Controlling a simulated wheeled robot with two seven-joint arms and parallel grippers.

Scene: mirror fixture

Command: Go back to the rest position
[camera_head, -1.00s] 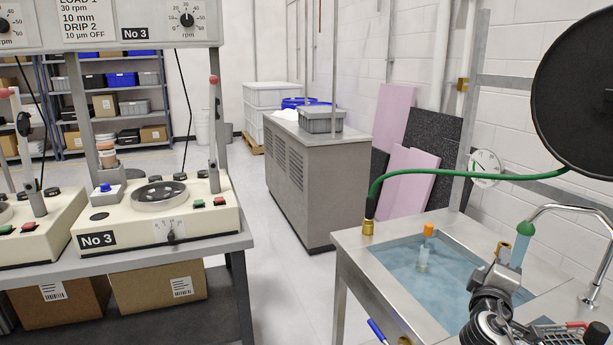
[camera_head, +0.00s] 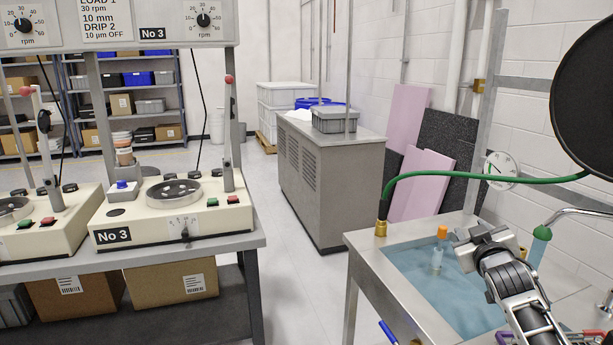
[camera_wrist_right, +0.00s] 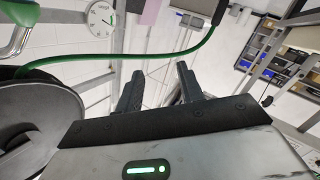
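My right gripper (camera_head: 474,236) is above the water of the sink in the head view, beside a small clear vial with an orange cap (camera_head: 441,236). I cannot tell from this view whether it touches the vial. In the right wrist view the two dark fingers of this gripper (camera_wrist_right: 158,78) stand apart, with only the wall and background between them. My left gripper does not show in either view.
The metal sink (camera_head: 362,257) holds blue water; a green hose (camera_head: 470,174) arches over it. A black disc (camera_head: 590,100) is at the upper right. At left, a bench carries the No 3 machine (camera_head: 165,230). A grey cabinet (camera_head: 335,180) stands behind. Floor between is clear.

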